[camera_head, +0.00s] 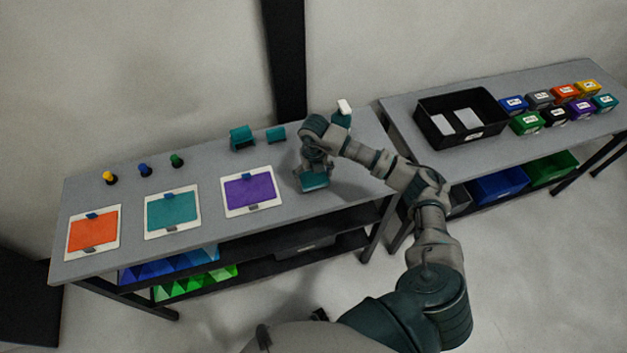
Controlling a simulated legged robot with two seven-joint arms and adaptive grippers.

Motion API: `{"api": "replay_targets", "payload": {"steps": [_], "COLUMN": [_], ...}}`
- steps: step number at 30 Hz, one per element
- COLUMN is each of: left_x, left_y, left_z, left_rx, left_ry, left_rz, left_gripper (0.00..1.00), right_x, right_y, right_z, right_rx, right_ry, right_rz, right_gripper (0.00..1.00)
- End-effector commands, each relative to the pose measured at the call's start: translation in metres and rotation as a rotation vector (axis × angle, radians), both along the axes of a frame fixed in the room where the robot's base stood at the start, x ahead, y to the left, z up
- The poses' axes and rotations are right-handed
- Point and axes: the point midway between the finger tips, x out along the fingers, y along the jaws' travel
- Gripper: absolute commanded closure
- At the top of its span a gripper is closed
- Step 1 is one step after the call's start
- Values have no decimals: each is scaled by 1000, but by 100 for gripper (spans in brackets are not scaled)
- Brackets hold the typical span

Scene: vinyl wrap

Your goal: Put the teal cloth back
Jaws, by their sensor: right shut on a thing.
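My right gripper (311,170) points down over the right part of the left table. It is shut on a small teal piece, which looks like the teal cloth (315,181). The gripper partly hides the cloth. The cloth is at or just above the tabletop; I cannot tell if it touches. To its left lies a white-framed purple panel (249,190), apart from the cloth. My left gripper is not in view.
A teal panel (172,212) and an orange panel (94,232) lie further left. Teal holders (242,138) and small coloured-top items (144,170) stand behind. A white-topped item (344,106) is behind my arm. The right table holds a black bin (427,128) and several coloured boxes.

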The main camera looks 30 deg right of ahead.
Motion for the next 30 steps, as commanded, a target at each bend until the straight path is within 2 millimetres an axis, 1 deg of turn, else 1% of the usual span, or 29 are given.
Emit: {"api": "replay_targets", "payload": {"steps": [6,17,18,28,30], "left_x": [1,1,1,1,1], "left_y": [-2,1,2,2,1], "left_z": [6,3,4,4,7], "left_rx": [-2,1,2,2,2], "left_ry": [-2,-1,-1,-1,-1], "left_rz": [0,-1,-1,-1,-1], "left_gripper": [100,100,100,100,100], "right_x": [-1,-1,-1,-1,-1], "right_y": [3,1,1,1,1], "right_z": [-28,-36,-35,-34,-31], "right_rx": [-1,0,0,0,-1], "right_ry": [3,2,2,2,2], "right_rz": [1,0,0,0,1], "right_gripper": [40,40,0,0,0]}}
